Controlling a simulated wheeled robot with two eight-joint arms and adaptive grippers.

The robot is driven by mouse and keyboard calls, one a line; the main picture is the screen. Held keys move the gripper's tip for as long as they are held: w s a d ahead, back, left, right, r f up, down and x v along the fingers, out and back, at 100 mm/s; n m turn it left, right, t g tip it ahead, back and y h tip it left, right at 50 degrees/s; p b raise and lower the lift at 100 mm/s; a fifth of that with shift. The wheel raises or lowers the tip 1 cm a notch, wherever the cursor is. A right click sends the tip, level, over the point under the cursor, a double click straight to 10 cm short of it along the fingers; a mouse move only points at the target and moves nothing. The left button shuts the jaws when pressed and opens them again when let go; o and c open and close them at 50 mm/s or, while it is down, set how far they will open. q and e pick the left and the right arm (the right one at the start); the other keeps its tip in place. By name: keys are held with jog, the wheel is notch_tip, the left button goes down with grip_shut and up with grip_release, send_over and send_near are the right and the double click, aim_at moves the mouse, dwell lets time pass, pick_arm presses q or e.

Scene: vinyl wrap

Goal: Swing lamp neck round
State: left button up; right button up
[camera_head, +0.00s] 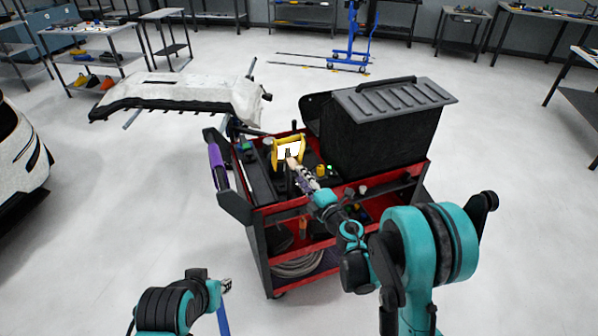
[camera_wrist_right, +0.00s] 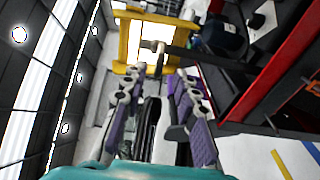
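The lamp, a yellow-framed work light with a bright white panel (camera_head: 289,149), stands on top of the red and black cart. In the right wrist view its yellow frame (camera_wrist_right: 122,40) is ahead of my fingers, with a pale knob-like piece and a dark bar in front of the panel. My right gripper (camera_head: 291,160) is at the front of the lamp; in the right wrist view (camera_wrist_right: 160,76) its fingers are apart, with nothing clearly held between them. Contact with the lamp cannot be told. My left gripper (camera_head: 226,286) is low at the front, away from the cart; its fingers are too small to read.
The cart (camera_head: 342,187) holds a large black case with a ridged grey lid (camera_head: 394,96) right of the lamp. Small tools and a yellow item lie around the lamp. A purple roll (camera_head: 216,167) hangs on the cart's left side. A white bumper (camera_head: 185,88) rests behind left.

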aim_at(294, 166)
jog(key=b+x, duration=0.1)
jog(key=x, duration=0.4)
jog(key=shift+w+a, duration=0.1)
jog(key=shift+w, duration=0.3)
grip_shut()
